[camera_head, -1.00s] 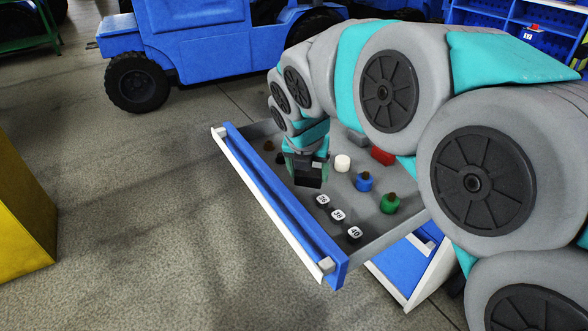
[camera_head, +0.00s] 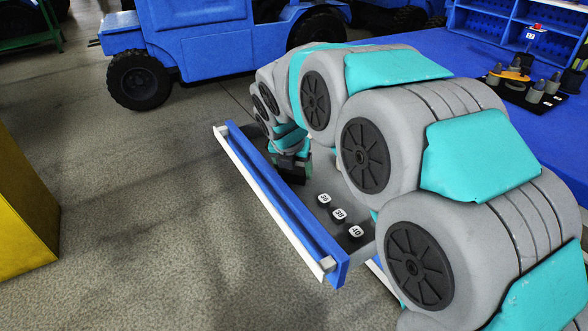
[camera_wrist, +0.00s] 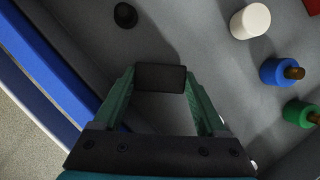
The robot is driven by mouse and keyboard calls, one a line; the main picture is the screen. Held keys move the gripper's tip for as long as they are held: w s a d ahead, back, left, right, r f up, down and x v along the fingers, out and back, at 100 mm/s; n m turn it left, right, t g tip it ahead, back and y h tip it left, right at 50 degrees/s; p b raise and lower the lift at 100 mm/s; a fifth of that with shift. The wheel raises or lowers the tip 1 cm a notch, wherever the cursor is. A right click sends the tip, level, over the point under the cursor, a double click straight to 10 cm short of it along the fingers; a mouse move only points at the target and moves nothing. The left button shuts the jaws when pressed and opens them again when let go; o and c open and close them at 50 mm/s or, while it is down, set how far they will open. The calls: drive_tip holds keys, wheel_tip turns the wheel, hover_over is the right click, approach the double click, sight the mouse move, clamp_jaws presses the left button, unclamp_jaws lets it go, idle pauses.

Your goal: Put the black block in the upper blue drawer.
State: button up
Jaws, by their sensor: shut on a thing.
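The upper blue drawer (camera_head: 285,202) is pulled open, with a blue and white front and a grey inside. My gripper (camera_head: 291,169) is over the drawer's inside, close behind the front. In the wrist view its two green fingers (camera_wrist: 160,84) are shut on the black block (camera_wrist: 160,76), one finger at each end. In the head view the block is a dark shape below the fingers, partly hidden. I cannot tell whether it touches the drawer floor.
Several small black pieces with white numbered tops (camera_head: 340,214) stand in the drawer's near corner. The wrist view shows a white cylinder (camera_wrist: 250,21), a blue weight (camera_wrist: 280,72), a green weight (camera_wrist: 301,113) and a dark round piece (camera_wrist: 125,15). Bare floor lies around the block.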

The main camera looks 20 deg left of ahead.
drive_tip(key=o, duration=1.4)
drive_tip(key=shift+f, duration=0.1)
drive_tip(key=v, duration=1.2)
